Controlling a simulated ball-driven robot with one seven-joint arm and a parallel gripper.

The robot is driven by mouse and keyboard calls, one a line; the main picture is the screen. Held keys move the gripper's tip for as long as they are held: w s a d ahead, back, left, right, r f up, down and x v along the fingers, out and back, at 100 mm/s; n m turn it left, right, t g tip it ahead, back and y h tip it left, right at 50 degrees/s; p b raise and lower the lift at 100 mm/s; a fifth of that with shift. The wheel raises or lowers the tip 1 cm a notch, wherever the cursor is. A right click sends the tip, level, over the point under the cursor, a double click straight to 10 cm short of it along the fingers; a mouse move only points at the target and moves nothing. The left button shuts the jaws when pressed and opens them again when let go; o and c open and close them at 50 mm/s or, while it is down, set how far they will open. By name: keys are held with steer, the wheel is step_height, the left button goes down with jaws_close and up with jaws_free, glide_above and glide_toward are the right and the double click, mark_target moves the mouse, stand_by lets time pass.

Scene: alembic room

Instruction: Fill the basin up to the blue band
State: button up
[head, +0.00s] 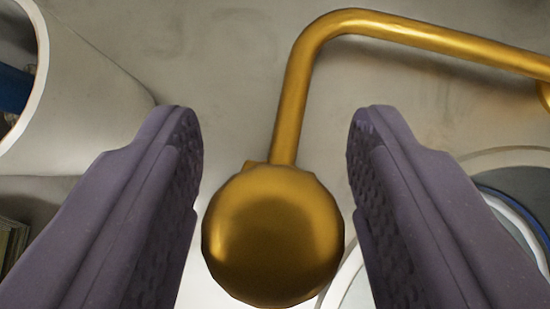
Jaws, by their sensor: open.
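My gripper (275,125) is open, its two grey-purple fingers on either side of a round golden knob (272,238). A small gap shows between the knob and each finger. A golden pipe (292,100) rises behind the knob, bends and runs to the right edge; it looks like a tap spout. At the lower right, partly hidden by my right finger, is a round pale rim with a blue band (533,222) inside it, perhaps the basin. Any water in it cannot be made out.
A pale grey wall or surface (215,60) lies behind the pipe. At the upper left is a round white-rimmed opening (36,85) with something blue inside. The space between the fingertips above the knob holds only the pipe.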

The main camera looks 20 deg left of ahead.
steer(key=v, duration=0.6)
steer(key=shift+s+r+p, duration=0.2)
steer(key=shift+r+p, duration=0.05)
steer(key=shift+p, duration=0.15)
steer(key=shift+d, duration=0.1)
steer(key=shift+w+r, duration=0.25)
steer(key=shift+r, duration=0.05)
steer(key=w+d+r+m+t+y+b, duration=0.1)
steer(key=w+d+r+t+b, duration=0.3)
steer(key=r, duration=1)
steer(key=w+d+r+g+b, duration=0.1)
steer(key=w+d+r+b, duration=0.15)
steer(key=d+r, duration=0.75)
steer(key=s+d+r+t+h+b, duration=0.1)
steer(key=s+d+r, duration=0.3)
steer(key=r, duration=0.5)
steer(key=s+d+r+m+t+h+b, duration=0.1)
steer(key=s+d+r+b, duration=0.2)
steer(key=s+r, duration=0.6)
steer(key=s+d+r+m+t+h+b, duration=0.1)
steer(key=s+d+r, duration=0.4)
steer(key=r, duration=0.6)
steer(key=shift+s+r+t+b, duration=0.15)
steer(key=shift+s+t+b, duration=0.25)
steer(key=shift+s, duration=0.35)
